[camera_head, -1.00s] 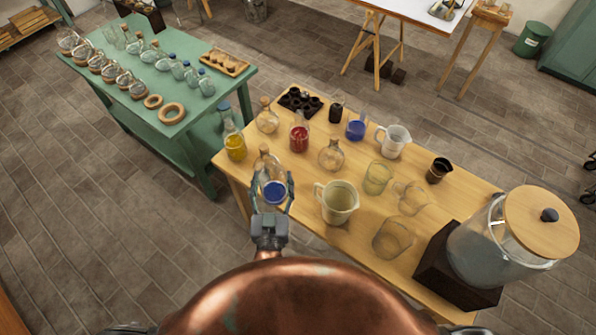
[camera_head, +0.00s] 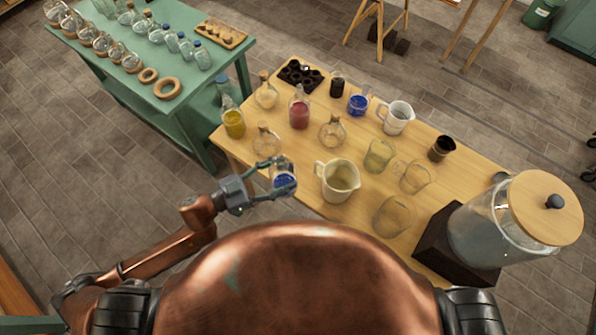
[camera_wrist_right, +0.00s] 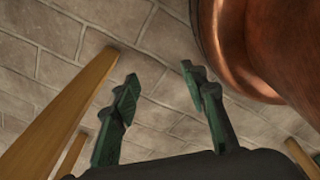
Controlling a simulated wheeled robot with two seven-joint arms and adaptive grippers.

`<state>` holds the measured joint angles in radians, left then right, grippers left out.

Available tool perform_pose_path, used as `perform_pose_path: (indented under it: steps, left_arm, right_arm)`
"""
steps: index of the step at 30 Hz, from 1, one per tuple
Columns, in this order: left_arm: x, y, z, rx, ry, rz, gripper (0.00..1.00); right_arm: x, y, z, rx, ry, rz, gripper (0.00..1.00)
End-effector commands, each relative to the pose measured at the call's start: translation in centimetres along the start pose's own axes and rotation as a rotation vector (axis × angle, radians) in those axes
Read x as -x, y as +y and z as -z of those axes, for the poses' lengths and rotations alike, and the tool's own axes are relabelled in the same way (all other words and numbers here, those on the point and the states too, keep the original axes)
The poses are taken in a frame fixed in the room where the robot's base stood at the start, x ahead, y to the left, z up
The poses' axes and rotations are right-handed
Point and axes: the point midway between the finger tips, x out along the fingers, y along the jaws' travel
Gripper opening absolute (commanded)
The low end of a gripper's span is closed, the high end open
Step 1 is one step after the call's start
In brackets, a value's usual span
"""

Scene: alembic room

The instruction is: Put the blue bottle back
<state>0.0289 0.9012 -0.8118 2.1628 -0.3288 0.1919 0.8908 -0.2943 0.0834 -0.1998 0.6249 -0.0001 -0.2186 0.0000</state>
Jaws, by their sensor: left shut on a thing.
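My left gripper (camera_head: 262,180) is shut on a clear glass vessel with blue liquid, which I take to be the blue bottle (camera_head: 284,181). It is held at the front left edge of the wooden table (camera_head: 300,205). The gripper hides part of it, and I cannot tell if it touches the table. A stoppered round flask (camera_head: 266,141) stands just behind it. A second blue vessel, a small beaker (camera_head: 358,104), stands at the table's back. My right gripper (camera_wrist_right: 160,78) is open and empty in the right wrist view, with floor behind it; the head view does not show it.
A yellow bottle (camera_head: 233,122), a red bottle (camera_head: 299,112), a clear flask (camera_head: 332,132) and a cream jug (camera_head: 338,180) stand close around. A large lidded jar (camera_head: 490,225) is at the right. A green table (camera_head: 195,105) with several flasks stands at the left.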

Motion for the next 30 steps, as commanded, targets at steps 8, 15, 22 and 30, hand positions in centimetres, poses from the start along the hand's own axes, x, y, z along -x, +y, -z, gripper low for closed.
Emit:
perform_pose_path:
  steps: [8, 15, 22, 30]
  left_arm:
    - [2.2, -0.1, 1.6, -0.003, 0.002, -0.097, 0.06]
    - [-0.5, -2.0, 0.4, -0.003, 0.005, -0.103, 0.06]
    - [-4.7, -5.0, -1.9, -0.003, 0.005, -0.102, 0.06]
    - [-7.9, -7.2, -6.3, 0.001, 0.003, -0.101, 0.06]
  right_arm:
    - [0.0, -0.5, -0.1, -0.002, -0.001, 0.005, 0.40]
    - [-0.2, -0.8, -1.2, -0.006, -0.015, 0.008, 0.40]
    - [-0.6, -0.8, -1.3, -0.005, -0.017, 0.007, 0.40]
    - [-1.3, -0.5, -1.3, -0.003, -0.018, 0.004, 0.40]
